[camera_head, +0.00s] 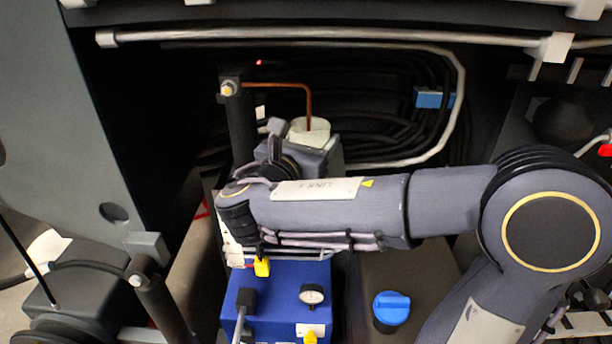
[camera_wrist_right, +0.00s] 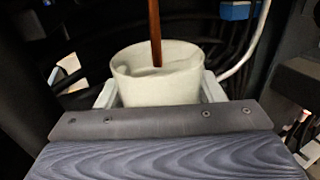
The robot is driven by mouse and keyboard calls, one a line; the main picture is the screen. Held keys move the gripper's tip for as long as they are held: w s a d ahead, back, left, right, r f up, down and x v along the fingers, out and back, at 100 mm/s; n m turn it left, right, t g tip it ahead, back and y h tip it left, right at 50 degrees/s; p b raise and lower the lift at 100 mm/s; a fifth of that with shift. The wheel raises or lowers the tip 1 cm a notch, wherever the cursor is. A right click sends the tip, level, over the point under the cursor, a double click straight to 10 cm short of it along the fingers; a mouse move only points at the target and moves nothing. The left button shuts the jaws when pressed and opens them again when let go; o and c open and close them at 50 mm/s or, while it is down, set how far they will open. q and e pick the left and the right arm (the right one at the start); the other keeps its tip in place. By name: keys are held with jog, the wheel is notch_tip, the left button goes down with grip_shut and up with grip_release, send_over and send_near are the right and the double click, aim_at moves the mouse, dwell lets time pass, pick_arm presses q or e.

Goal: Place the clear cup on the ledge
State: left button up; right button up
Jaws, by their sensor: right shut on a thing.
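The cup (camera_wrist_right: 158,78) looks whitish and translucent in the right wrist view. It stands upright between the fingers of my right gripper (camera_wrist_right: 160,92), which is shut on it. In the head view the cup (camera_head: 309,130) shows beyond my right wrist, its lower part hidden by the wrist. The end of a thin copper-coloured pipe (camera_head: 309,104) comes down to the cup's mouth; the pipe (camera_wrist_right: 155,32) also shows in the wrist view, reaching inside the rim. I cannot pick out the ledge for certain. My left gripper is not in view.
A blue box (camera_head: 277,292) with a gauge stands below my right forearm, beside a dark tank with a blue cap (camera_head: 391,308). A dark post (camera_head: 239,128) stands left of the cup. Black hoses (camera_head: 385,120) and a pale bent pipe (camera_head: 461,88) lie behind it.

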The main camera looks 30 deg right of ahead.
jog(key=shift+f, duration=3)
jog(key=shift+f, duration=0.15)
jog(key=o, duration=1.1)
jog(key=shift+c, duration=0.2)
jog(key=shift+a, duration=0.1)
jog(key=b+v, duration=0.1)
jog(key=v, duration=1.1)
jog(key=shift+b, duration=0.4)
